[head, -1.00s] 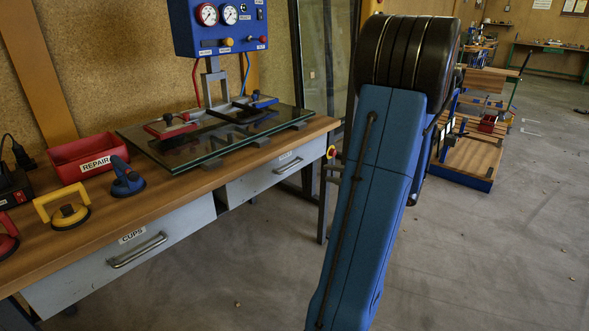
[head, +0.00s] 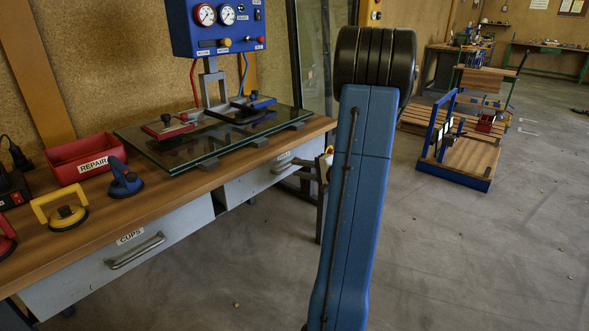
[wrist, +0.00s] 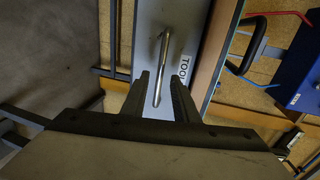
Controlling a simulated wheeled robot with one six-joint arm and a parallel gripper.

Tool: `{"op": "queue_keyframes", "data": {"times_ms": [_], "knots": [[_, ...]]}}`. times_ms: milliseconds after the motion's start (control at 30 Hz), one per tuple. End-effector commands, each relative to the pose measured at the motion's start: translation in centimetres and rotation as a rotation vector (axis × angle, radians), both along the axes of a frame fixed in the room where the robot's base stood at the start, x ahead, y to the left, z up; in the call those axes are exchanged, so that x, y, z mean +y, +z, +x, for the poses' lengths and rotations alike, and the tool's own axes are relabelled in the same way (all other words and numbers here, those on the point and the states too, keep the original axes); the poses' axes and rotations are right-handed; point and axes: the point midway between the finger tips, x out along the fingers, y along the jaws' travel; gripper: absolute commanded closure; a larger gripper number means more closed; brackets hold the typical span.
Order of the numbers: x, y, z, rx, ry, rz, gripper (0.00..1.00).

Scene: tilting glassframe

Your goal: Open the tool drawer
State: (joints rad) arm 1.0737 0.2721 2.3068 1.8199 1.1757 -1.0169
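The tool drawer is the grey-white front (head: 245,187) under the right part of the bench in the head view. In the wrist view its front (wrist: 180,25) carries a label starting "TOOL", partly cut off by my finger. Its metal bar handle (wrist: 160,68) runs lengthwise between the fingers of my gripper (wrist: 160,80). The gripper is open, with one finger on each side of the handle's near part. I see no finger clearly touching the bar. The drawer looks shut. In the head view my gripper (head: 303,172) is small, beside the drawer's right end.
A second drawer labelled CUPS (head: 85,277) is at the left. The bench top (head: 150,205) holds a glass plate (head: 165,150), suction cups and a red REPAIR bin (head: 80,158). The floor in front is clear. A blue-framed wooden cart (head: 465,160) stands at the right.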

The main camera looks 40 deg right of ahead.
Motion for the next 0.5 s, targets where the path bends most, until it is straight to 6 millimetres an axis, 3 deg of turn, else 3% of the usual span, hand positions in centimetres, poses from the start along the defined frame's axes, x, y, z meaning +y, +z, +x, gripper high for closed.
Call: {"op": "queue_keyframes", "data": {"times_ms": [200,500], "knots": [[0.2,-0.5,2.1,0.001,0.001,0.001,0.73],[0.2,-0.6,2.6,0.0,-0.001,0.001,0.73]]}}
